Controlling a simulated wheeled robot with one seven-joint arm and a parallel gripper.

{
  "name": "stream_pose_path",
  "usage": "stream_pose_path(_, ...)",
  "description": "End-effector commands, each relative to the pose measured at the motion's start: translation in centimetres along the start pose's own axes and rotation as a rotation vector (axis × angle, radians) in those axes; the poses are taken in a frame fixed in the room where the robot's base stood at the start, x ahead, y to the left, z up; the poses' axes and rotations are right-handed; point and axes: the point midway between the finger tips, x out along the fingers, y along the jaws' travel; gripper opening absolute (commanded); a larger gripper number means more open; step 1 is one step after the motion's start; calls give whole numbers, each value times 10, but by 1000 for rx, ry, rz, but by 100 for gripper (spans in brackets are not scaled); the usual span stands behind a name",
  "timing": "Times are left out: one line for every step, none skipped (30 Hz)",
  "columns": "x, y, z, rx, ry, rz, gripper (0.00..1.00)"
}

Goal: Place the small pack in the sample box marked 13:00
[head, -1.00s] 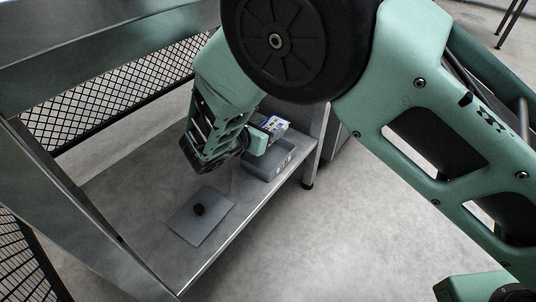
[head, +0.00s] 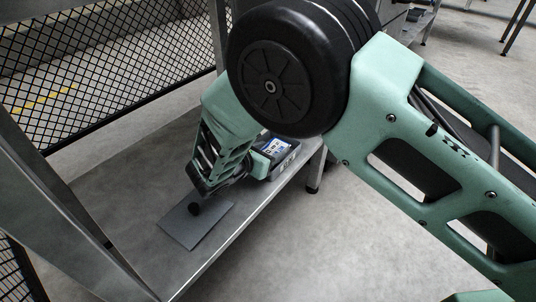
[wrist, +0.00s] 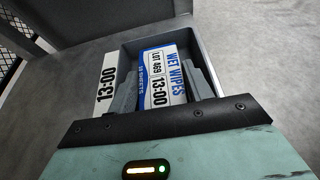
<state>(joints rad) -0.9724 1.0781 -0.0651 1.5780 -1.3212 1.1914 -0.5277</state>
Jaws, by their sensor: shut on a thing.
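The small pack (wrist: 163,72) is white and blue, marked WET WIPES, LOT 469 and 13:00. My gripper (wrist: 166,88) is shut on it, one grey finger along each side. The grey open sample box (wrist: 126,48) surrounds the pack in the wrist view, and a white 13:00 label (wrist: 106,80) is on its left side. In the head view the pack (head: 277,146) shows at the top of the box (head: 290,159), its lower part hidden. I cannot tell whether it touches the bottom. My forearm hides part of the box.
The box stands on a metal shelf (head: 248,212) near its right edge. A mesh panel (head: 120,65) and a metal post (head: 50,190) bound the left.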

Motion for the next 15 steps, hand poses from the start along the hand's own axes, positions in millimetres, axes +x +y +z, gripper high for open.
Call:
stream_pose_path(0,0,1,0,0,0,27)
stream_pose_path(0,0,1,0,0,0,27)
stream_pose_path(0,0,1,0,0,0,27)
stream_pose_path(0,0,0,0,0,0,27)
stream_pose_path(0,0,0,-1,0,0,27)
stream_pose_path(0,0,-2,-1,0,0,27)
stream_pose_path(1,0,-2,-1,0,0,27)
stream_pose_path(1,0,-2,-1,0,0,59)
stream_pose_path(1,0,-2,-1,0,0,59)
stream_pose_path(1,0,-2,-1,0,0,59)
stream_pose_path(1,0,-2,-1,0,0,59)
stream_pose_path(1,0,-2,-1,0,0,59)
stream_pose_path(1,0,-2,-1,0,0,59)
stream_pose_path(1,0,-2,-1,0,0,59)
stream_pose_path(1,0,-2,-1,0,0,59)
